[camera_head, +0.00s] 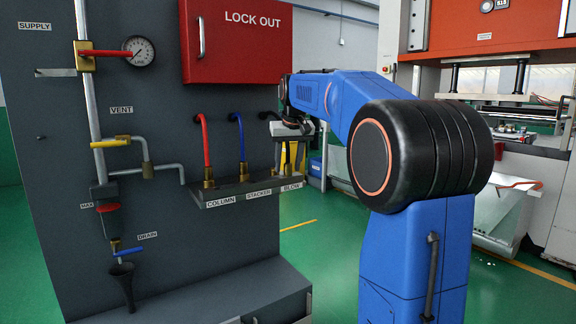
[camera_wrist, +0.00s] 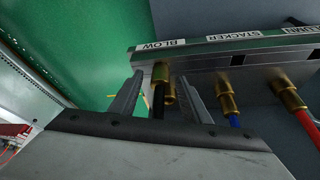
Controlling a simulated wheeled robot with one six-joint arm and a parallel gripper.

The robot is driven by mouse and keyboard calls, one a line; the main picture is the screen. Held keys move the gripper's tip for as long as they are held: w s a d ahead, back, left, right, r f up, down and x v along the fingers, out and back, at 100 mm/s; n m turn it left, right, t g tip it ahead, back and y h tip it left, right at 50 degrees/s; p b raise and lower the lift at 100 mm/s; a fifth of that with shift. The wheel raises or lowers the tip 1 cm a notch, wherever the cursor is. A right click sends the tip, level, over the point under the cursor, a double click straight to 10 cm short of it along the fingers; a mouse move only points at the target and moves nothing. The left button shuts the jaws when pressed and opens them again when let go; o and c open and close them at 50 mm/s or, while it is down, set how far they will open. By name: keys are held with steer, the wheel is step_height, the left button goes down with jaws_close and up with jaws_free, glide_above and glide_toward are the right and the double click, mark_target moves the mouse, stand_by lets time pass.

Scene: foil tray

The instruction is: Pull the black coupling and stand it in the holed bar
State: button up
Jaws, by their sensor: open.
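The black coupling's hose (camera_wrist: 158,104) runs to a brass fitting (camera_wrist: 160,72) under the BLOW label in the wrist view. My gripper (camera_wrist: 160,79) is open, with one finger on each side of this hose and fitting; whether either finger touches is unclear. In the head view my gripper (camera_head: 292,128) is above the BLOW end of the grey labelled bar (camera_head: 235,189), and largely hides the black hose there. The labelled bar also shows in the wrist view (camera_wrist: 205,58).
A red hose (camera_head: 206,140) and a blue hose (camera_head: 240,135) stand in brass fittings at COLUMN and STACKER, close beside my gripper. The red LOCK OUT box (camera_head: 237,60) is above. The pipes and gauge (camera_head: 138,51) are left. Green floor (camera_head: 330,265) is open at right.

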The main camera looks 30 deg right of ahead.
steer(key=v, duration=1.7)
steer(key=s+a+f+n, duration=0.1)
steer(key=s+a+f, duration=0.4)
steer(key=s+f, duration=0.6)
steer(key=s+a+f+n, duration=0.1)
steer(key=s+a+f, duration=0.5)
steer(key=s+f, duration=0.5)
steer(key=s+a+f+n+y, duration=0.1)
steer(key=s+a+f, duration=0.4)
steer(key=s+f, duration=0.6)
step_height(320, 180, down, 8)
steer(key=shift+s+a+f+t, duration=0.2)
steer(key=shift+a+f+t, duration=0.1)
steer(key=shift+a, duration=0.1)
steer(key=shift+r, duration=0.1)
